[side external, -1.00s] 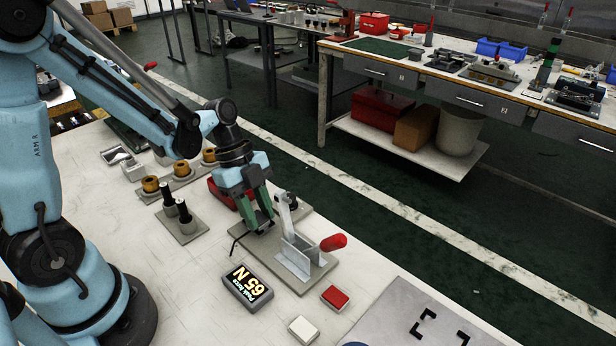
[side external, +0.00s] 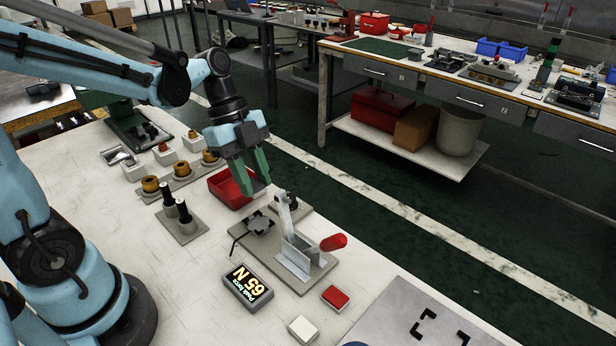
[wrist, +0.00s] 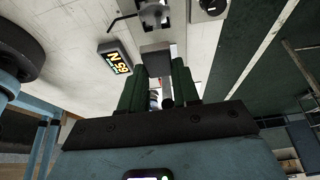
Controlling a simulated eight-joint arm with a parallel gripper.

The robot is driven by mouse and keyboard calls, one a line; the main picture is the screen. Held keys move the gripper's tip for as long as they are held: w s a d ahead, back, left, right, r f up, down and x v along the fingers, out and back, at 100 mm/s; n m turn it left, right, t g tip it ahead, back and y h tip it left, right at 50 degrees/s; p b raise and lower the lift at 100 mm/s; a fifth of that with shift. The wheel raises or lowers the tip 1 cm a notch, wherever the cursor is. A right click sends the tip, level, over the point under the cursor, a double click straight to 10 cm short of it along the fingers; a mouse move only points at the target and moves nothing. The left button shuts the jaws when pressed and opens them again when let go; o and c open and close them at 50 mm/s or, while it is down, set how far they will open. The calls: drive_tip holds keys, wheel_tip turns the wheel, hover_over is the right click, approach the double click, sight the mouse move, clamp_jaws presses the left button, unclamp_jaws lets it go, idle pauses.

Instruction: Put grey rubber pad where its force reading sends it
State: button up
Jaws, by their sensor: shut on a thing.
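My gripper (side external: 257,187) hangs in the air above the back of the test fixture, green fingers pointing down and closed on the grey rubber pad. The force display (side external: 247,286) reads "Peak force 65 N". The round grey sensor disc (side external: 259,225) on the fixture plate is uncovered. The fixture (side external: 296,254) has an upright metal lever and a red handle.
A red tray (side external: 226,190) lies left of my fingers. Black posts (side external: 183,212) on a plate and brass-coloured pieces (side external: 151,184) stand further left. A red block (side external: 335,297) and a white block (side external: 303,329) lie in front. A grey marked plate (side external: 420,325) is at front right.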

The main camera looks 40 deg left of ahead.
drive_tip(key=shift+r, duration=0.65)
drive_tip(key=w+a+n+t, duration=0.2)
drive_tip(key=n, duration=0.2)
hover_over(238, 191)
drive_tip(key=shift+n, duration=0.3)
wheel_tip(238, 191, down, 7)
drive_tip(key=shift+f, duration=0.15)
drive_tip(key=shift+a+f, duration=0.1)
drive_tip(key=shift+f, duration=1.95)
drive_tip(key=shift+f, duration=0.15)
drive_tip(key=o, duration=0.7)
drive_tip(key=shift+o, duration=0.2)
